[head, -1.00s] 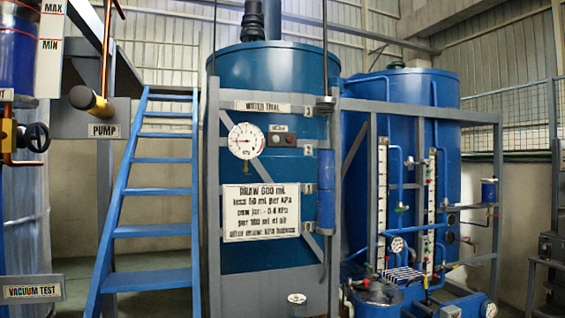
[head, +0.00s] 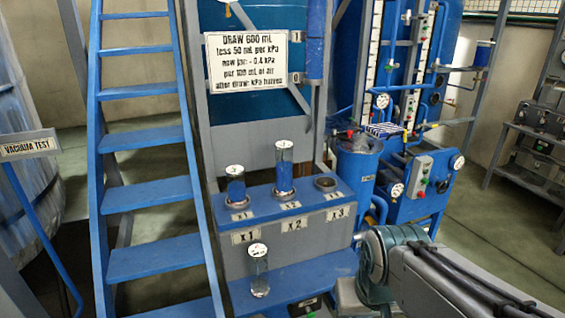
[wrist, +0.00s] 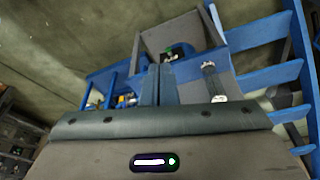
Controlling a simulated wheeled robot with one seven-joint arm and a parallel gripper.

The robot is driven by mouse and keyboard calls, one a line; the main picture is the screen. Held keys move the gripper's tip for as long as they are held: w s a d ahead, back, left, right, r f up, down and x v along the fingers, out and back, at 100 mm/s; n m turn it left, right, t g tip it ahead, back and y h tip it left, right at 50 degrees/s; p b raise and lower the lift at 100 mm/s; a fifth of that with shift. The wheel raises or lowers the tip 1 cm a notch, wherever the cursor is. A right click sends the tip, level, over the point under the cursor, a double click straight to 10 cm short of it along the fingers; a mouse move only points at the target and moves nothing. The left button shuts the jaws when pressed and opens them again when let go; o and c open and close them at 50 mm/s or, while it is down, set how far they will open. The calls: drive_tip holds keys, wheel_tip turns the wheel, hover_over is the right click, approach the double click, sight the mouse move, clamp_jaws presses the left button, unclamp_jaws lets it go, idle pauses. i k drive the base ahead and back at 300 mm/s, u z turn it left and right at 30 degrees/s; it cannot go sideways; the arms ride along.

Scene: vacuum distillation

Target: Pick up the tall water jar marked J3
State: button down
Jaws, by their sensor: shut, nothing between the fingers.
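Three clear jars show in the head view. One jar with blue liquid (head: 236,190) stands at the X1 place, and a taller jar with blue liquid (head: 284,172) stands at X2. A clear, seemingly empty jar (head: 260,272) stands on the lower blue ledge. I cannot read J3 on any of them. The X3 place (head: 325,184) holds only a dark ring. My gripper (wrist: 158,84) is shut and empty in the wrist view. A clear jar (wrist: 211,82) appears right of its fingers, apart from them; which jar it is, I cannot tell.
A blue stair (head: 150,190) stands left of the jar stand (head: 270,207). A blue vessel (head: 357,165) with pipes and gauges stands to its right. A sign (head: 258,62) hangs above. Open floor (head: 490,240) lies at the right.

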sight(284, 149)
drive_tip(key=z, duration=0.2)
drive_tip(key=i, duration=1.45)
drive_tip(key=u, duration=0.8)
